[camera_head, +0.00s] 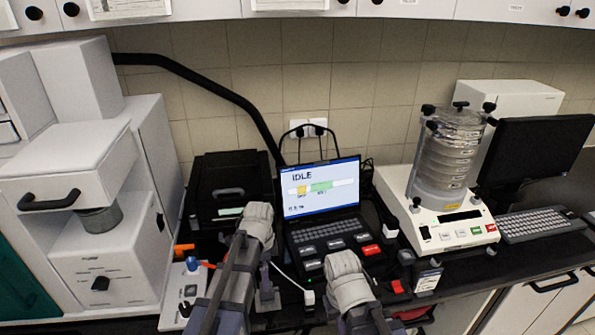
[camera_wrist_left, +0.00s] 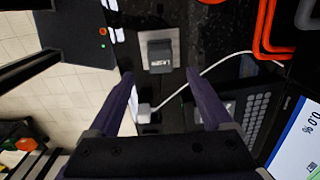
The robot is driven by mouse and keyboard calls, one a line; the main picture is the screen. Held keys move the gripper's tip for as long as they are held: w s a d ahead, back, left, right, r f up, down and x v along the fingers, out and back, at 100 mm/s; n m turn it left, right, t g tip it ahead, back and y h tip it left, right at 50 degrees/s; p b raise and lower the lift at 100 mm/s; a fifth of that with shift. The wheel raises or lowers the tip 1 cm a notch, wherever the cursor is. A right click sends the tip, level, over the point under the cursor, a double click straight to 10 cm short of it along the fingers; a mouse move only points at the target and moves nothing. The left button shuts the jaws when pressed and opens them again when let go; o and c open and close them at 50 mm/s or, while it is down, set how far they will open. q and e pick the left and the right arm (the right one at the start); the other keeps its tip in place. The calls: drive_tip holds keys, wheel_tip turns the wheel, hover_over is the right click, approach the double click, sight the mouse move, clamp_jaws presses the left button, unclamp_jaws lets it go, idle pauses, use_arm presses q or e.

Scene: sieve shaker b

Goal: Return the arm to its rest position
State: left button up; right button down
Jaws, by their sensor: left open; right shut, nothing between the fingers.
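My left gripper (camera_wrist_left: 160,75) is open and empty in the left wrist view, its two purple fingers spread above the front of the bench. A white plug on a cable (camera_wrist_left: 143,112) shows between the fingers, below them. In the head view my left arm (camera_head: 235,265) reaches up from the bottom with its pale joint in front of the black box. My right arm (camera_head: 350,285) is lower and further right, with its pale joint in front of the laptop. My right gripper (camera_head: 365,322) is shut and empty at the bottom edge, only partly visible.
An open laptop (camera_head: 320,190) reading IDLE stands at the middle. A sieve shaker (camera_head: 445,160) stands right of it, a keyboard (camera_head: 540,225) further right. A black box (camera_head: 228,170) and white machine (camera_head: 105,220) stand left. A small device on a plate (camera_wrist_left: 158,55) lies by the bench edge.

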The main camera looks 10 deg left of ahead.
use_arm(q)
drive_tip(key=s+d+f+n+b, duration=0.2)
drive_tip(key=s+d+n, duration=0.3)
drive_tip(key=s, duration=0.2)
drive_tip(key=s+d+f+n+y+b, duration=0.1)
drive_tip(key=s+d+f+n+b, duration=0.1)
drive_tip(key=s+d+n, duration=0.3)
drive_tip(key=shift+s+d+f+n+b, duration=0.3)
drive_tip(key=shift+s+n, duration=0.2)
drive_tip(key=shift+s, duration=0.65)
